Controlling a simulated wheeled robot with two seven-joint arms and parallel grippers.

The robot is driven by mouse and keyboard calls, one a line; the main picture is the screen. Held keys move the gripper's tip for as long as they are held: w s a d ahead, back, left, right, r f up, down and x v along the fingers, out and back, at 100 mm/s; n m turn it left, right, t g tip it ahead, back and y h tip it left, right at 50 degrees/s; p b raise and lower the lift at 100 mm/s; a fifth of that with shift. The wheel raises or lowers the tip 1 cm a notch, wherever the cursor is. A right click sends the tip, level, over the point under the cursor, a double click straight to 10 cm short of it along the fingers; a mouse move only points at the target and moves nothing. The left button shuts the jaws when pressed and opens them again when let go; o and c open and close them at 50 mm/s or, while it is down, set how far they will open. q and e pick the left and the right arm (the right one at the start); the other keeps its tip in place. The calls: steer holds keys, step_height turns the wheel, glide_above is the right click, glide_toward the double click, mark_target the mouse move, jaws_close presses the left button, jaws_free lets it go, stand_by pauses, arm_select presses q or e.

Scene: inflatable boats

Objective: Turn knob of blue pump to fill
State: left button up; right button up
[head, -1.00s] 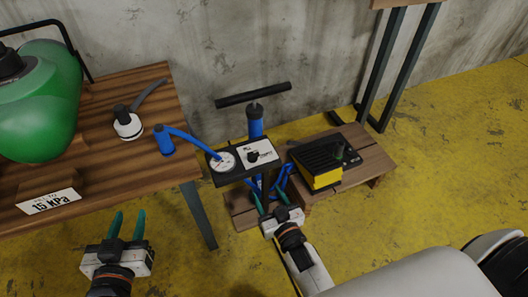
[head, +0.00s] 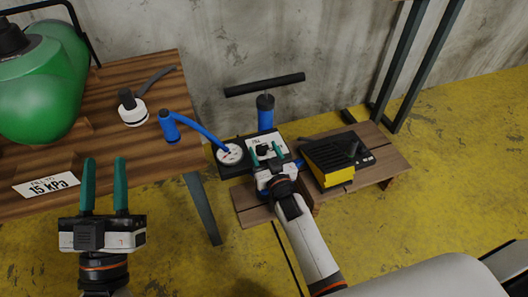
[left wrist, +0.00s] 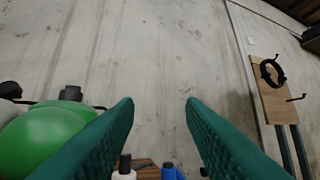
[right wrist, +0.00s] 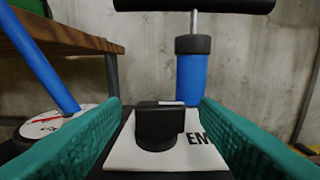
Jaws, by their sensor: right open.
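The blue pump (head: 265,112) stands upright by the wall, with a black T-handle (head: 265,84) on top. In the right wrist view its black knob (right wrist: 158,124) sits on a white plate (right wrist: 120,155); letters "EM" show right of the knob, and the other lettering is hidden. My right gripper (head: 265,153) is open at the plate, its green fingers on either side of the knob with visible gaps. The round gauge (head: 230,154) is left of the plate. My left gripper (head: 104,162) is open and empty in front of the wooden table.
The wooden table (head: 150,115) at left bears a green inflatable (head: 40,105), a "15 kPa" sign (head: 47,185), a white-and-black valve piece (head: 131,110) and the blue hose end (head: 168,126). A black-and-yellow foot pump (head: 330,160) stands right of the blue pump on a low wooden platform (head: 385,165).

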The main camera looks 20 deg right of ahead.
arm_select(q)
steer(key=shift+s+r+t, duration=0.25)
steer(key=shift+r+t, duration=0.05)
steer(key=shift+r, duration=0.05)
arm_select(e)
steer(key=shift+w, duration=0.4)
